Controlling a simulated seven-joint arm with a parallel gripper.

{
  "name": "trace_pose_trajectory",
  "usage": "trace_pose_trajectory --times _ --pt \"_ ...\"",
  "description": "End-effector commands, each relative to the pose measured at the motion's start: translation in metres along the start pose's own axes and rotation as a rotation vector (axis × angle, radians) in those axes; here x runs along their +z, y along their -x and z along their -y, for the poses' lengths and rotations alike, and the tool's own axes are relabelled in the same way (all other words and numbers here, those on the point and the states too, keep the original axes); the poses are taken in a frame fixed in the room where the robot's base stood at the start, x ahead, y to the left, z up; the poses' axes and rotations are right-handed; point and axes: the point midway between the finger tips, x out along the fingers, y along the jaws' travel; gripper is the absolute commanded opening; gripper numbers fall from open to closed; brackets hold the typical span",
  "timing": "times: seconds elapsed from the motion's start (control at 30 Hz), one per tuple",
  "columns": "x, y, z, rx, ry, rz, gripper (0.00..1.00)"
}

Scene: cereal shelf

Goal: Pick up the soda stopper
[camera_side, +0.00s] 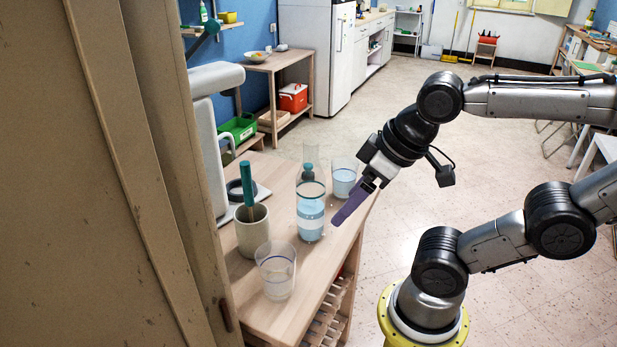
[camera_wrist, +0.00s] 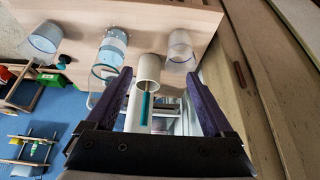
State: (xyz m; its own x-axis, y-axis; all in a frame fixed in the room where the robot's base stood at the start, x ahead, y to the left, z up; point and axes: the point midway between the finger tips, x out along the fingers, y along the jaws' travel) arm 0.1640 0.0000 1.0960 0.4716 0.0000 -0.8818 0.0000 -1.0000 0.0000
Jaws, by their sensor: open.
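The soda stopper (camera_side: 308,171) appears to be the small teal and dark knob behind the clear bottle, partly seen through clear glass or plastic. In the wrist view it looks like the dark and teal piece (camera_wrist: 54,79) at the left. My gripper (camera_side: 341,216) hangs tilted above the table's right edge, right of the bottle. The stopper lies outside the left finger there. Whether the stopper rests on the table or on something is unclear.
A clear bottle (camera_side: 311,212) of bluish liquid stands close to my gripper. A water glass (camera_side: 343,181), an empty glass (camera_side: 276,272) and a beige cup (camera_side: 253,232) with a teal-handled tool share the wooden table (camera_side: 285,320). A tall cabinet (camera_side: 110,200) blocks the left.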

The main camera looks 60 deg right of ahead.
Motion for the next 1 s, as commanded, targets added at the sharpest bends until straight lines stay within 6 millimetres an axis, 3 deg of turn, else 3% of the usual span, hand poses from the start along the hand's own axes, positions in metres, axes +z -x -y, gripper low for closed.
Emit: trace_pose_trajectory --times 0.2,0.47,0.8,1.0 --pt "-0.028 0.045 -0.001 0.004 0.014 -0.002 0.87" --pt "-0.087 0.038 -0.037 0.086 0.416 0.069 0.87" --pt "-0.171 0.009 -0.123 0.128 1.079 0.257 0.87" --pt "-0.202 -0.018 -0.188 0.081 1.459 0.391 0.87"
